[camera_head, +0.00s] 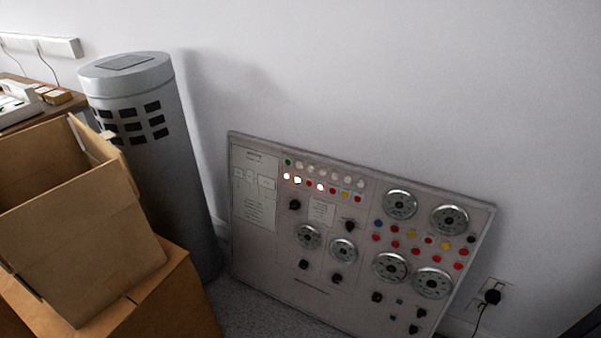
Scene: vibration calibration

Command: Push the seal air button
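A grey control panel (327,213) leans against the wall in the middle and right of the head view. It carries rows of small coloured buttons and lights, several round gauges and several black knobs. Some lights near the top left glow white. A green button (287,162) sits at the left end of the top row. A blue button (378,223) sits below the upper gauges. The labels are too small to read, so I cannot tell which button is the seal air button. Neither of my grippers shows in the view.
Open cardboard boxes (75,235) are stacked at the lower left. A grey cylinder (150,160) with dark vents stands behind them, left of the panel. A desk (60,108) is at the far left. A wall socket with a black plug (492,296) is right of the panel.

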